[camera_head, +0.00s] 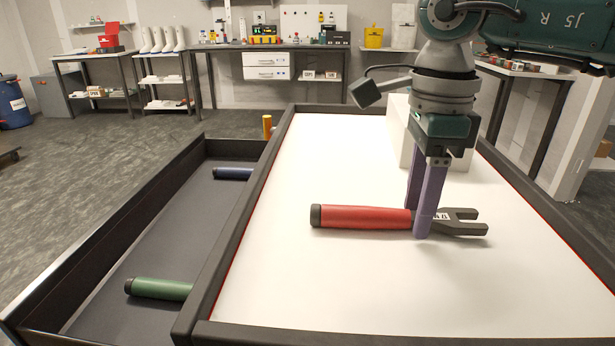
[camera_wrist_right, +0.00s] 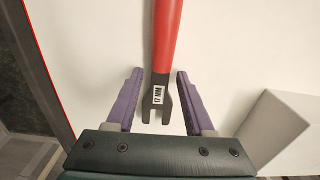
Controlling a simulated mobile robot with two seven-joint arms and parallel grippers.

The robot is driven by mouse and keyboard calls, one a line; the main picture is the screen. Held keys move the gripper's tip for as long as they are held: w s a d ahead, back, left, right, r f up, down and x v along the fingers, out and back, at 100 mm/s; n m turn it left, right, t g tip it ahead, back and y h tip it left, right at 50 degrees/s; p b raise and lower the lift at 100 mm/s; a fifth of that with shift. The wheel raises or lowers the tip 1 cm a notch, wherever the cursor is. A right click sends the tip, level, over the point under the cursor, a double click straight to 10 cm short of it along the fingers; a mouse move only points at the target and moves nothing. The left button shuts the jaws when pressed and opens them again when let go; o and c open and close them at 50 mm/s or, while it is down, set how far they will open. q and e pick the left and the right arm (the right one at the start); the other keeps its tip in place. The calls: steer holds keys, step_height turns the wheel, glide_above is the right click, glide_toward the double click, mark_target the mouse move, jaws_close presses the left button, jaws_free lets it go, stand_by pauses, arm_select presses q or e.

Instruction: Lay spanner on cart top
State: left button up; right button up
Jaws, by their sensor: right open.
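The spanner (camera_head: 365,217) has a red handle and a dark forked head, and lies flat on the white cart top (camera_head: 310,285). In the right wrist view the spanner (camera_wrist_right: 164,45) shows a "17 MM" label near its head. My right gripper (camera_head: 420,232) is open, with its purple fingers pointing down at the head end of the spanner. In the wrist view the right gripper's fingers (camera_wrist_right: 155,85) stand on either side of the spanner, with a gap on both sides. My left gripper is not in view.
An open drawer (camera_head: 130,240) at the left holds a green-handled tool (camera_head: 160,289) and a blue-handled one (camera_head: 232,174). A white box (camera_head: 398,140) stands at the back right of the cart top, behind my right gripper. A dark raised rim (camera_head: 240,240) edges the cart.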

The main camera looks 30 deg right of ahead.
step_height(320, 180, up, 12)
steer(key=shift+f, duration=0.15)
stand_by(0.5)
